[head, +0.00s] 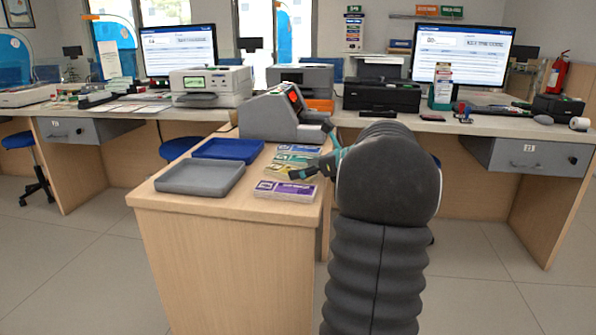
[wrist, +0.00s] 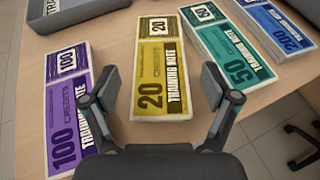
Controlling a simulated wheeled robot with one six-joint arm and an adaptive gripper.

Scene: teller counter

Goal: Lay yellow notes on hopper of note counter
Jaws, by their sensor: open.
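The yellow notes (wrist: 160,58) lie as a flat stack on the wooden counter, marked 20. In the head view the yellow notes (head: 277,171) are partly hidden by my gripper (head: 312,150). In the wrist view my gripper (wrist: 158,85) is open and empty, with one fingertip on either side of the near part of the yellow stack. I cannot tell how far above it the fingertips are. The grey note counter (head: 268,117) stands behind the notes at the back of the counter. Its hopper is hard to make out, and part of its right side is behind my gripper.
Purple notes (wrist: 68,105) lie left of the yellow stack in the wrist view; green notes (wrist: 228,50) and blue notes (wrist: 280,32) lie right. A grey tray (head: 200,190) and a blue tray (head: 228,158) sit left in the head view.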

